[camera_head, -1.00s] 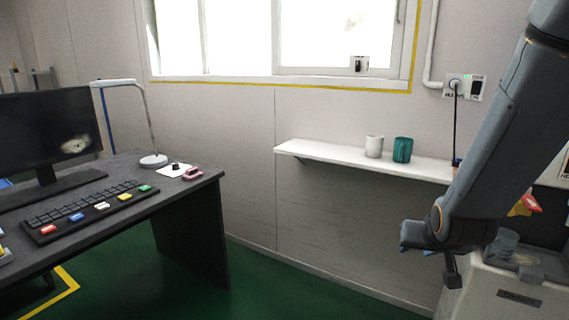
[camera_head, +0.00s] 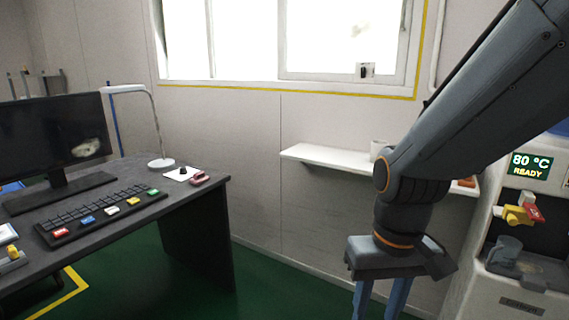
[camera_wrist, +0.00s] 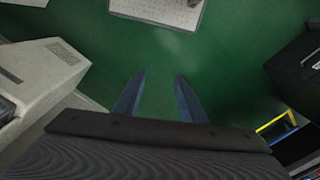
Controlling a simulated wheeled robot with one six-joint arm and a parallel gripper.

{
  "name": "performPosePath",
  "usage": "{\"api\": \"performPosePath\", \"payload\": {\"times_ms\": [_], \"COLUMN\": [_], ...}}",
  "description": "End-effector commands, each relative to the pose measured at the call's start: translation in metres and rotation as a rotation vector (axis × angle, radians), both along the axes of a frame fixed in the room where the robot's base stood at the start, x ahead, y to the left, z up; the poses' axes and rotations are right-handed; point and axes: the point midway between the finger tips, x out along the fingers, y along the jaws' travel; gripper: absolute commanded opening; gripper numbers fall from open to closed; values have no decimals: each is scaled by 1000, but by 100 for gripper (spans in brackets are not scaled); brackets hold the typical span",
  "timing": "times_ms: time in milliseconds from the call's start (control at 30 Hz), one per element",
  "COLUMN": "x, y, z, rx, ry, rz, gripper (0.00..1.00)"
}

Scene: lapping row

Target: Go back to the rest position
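My gripper (camera_head: 381,305) points straight down in front of the wall, below the white shelf, with its fingertips cut off by the lower edge of the head view. In the wrist view my gripper (camera_wrist: 157,90) shows two blue fingers spread apart, with only green floor between them. It is open and empty. My arm covers part of the shelf and whatever stands behind it.
The white shelf (camera_head: 325,157) holds a white cup (camera_head: 378,148), partly hidden.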

Motion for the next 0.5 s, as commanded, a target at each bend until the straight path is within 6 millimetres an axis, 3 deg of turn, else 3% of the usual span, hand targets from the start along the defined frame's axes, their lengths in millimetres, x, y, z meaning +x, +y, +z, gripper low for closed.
{"api": "performPosePath", "payload": {"times_ms": [500], "x": [-8], "y": [-34], "z": [49], "rx": [-25], "ry": [8], "rz": [-80], "gripper": [37]}}
